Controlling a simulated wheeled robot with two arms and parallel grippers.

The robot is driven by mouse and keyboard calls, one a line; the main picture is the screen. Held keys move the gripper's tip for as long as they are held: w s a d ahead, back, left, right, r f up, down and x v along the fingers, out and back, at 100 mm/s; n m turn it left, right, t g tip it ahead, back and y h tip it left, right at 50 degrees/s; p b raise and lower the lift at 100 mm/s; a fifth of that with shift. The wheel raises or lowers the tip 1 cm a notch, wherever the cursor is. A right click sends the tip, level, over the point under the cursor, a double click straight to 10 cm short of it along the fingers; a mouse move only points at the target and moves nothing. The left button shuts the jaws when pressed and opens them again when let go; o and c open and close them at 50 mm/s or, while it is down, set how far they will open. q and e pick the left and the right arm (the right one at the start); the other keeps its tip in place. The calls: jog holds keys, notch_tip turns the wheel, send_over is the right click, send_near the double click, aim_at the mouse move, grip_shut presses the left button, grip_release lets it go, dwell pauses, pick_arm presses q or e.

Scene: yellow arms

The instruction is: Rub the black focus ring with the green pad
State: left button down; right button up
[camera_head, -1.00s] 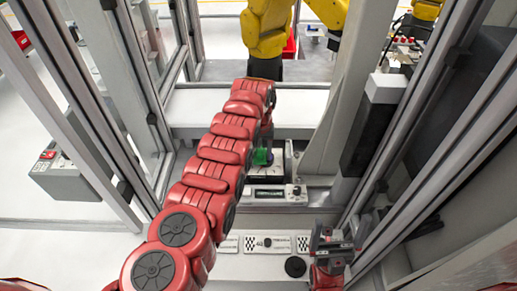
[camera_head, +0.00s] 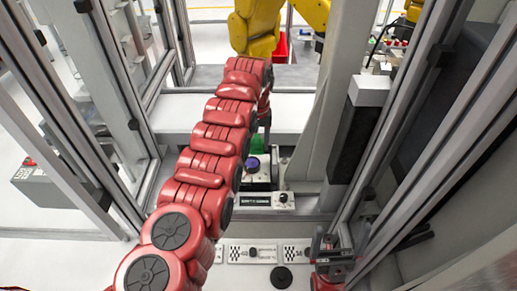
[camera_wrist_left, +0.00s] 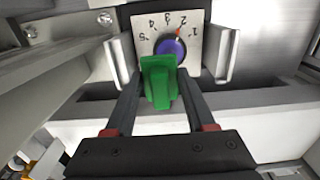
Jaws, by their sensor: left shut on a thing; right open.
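My left gripper (camera_wrist_left: 162,100) is shut on the green pad (camera_wrist_left: 158,82), which sticks out past its fingertips. In the wrist view, a purple knob (camera_wrist_left: 172,47) with a dark rim sits on a white dial plate (camera_wrist_left: 196,22) marked with numbers. The pad lies just below the knob in that view and overlaps its lower edge; I cannot tell whether they touch. In the head view, the green pad (camera_head: 257,143) shows just behind the purple knob (camera_head: 253,163), partly hidden by my left arm. My right gripper (camera_head: 327,243) is open and empty at the lower right.
A small box with a display (camera_head: 266,201) stands in front of the dial. A row of checkered plates (camera_head: 252,253) and a black disc (camera_head: 282,277) lie nearer. Metal posts (camera_head: 345,130) close in the right side. A yellow robot arm (camera_head: 255,30) stands behind.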

pick_arm(q)
jog(key=shift+w+r, duration=0.1)
jog(key=shift+r, duration=1.3)
jog(key=shift+a+f, duration=0.1)
